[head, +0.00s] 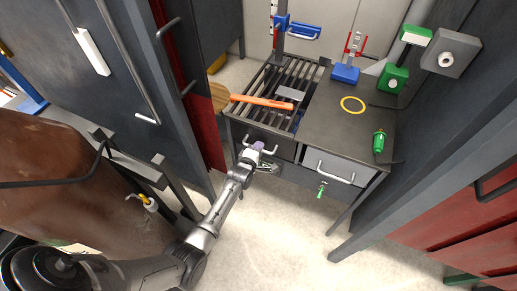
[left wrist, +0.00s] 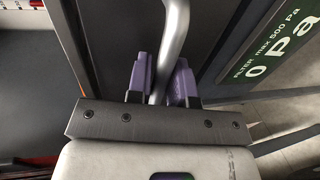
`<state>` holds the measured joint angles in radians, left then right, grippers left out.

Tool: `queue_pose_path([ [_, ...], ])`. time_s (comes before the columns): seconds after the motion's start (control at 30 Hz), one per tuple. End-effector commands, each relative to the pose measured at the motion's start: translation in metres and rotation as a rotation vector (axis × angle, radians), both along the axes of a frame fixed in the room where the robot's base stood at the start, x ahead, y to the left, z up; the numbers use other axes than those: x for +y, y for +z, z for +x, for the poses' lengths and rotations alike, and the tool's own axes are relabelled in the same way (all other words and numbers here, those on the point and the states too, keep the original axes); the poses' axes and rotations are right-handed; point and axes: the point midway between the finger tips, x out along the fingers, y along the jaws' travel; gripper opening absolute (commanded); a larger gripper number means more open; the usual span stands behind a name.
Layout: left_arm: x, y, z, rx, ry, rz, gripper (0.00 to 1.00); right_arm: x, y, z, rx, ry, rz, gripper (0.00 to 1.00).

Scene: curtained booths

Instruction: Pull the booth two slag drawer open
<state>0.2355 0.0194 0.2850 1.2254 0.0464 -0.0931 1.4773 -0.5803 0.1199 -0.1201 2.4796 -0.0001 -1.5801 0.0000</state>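The slatted welding table (head: 276,86) stands in the middle of the head view. Under its slats is a dark drawer front (head: 284,146), which looks pushed in, with a pale bar handle (head: 273,151). My left gripper (head: 257,147) is at this handle. In the left wrist view, its purple fingers (left wrist: 162,82) lie on both sides of the curved metal handle (left wrist: 175,30), with no clear gap, so it looks shut on it. The gripper partly hides the handle and drawer front in the head view. My right gripper is not in view.
A lighter drawer (head: 342,167) with its own handle is to the right. An orange bar (head: 262,101) lies across the slats. A green object (head: 379,142) and yellow ring (head: 352,104) lie on the tabletop. The floor (head: 285,235) before the table is clear; dark panels stand on both sides.

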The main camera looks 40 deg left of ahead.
Motion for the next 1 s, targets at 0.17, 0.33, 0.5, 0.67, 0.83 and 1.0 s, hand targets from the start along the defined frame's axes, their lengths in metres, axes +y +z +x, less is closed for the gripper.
queue_pose_path([
  [0.17,0.000,0.000,0.000,0.000,0.000,0.000,0.03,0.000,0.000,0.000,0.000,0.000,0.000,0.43],
  [0.33,0.000,0.000,0.000,0.000,0.000,0.000,0.00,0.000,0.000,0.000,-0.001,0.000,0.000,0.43],
  [0.5,0.000,0.000,0.000,0.000,0.000,0.000,0.00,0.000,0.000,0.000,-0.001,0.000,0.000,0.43],
  [0.67,-0.001,0.001,-0.004,0.001,0.000,0.000,0.00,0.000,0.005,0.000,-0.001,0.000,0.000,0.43],
  [0.83,-0.007,0.005,-0.025,0.003,0.000,-0.001,0.00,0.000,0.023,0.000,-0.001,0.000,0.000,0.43],
  [1.0,-0.017,0.008,-0.064,0.004,0.001,-0.001,0.00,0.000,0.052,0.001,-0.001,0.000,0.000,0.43],
])
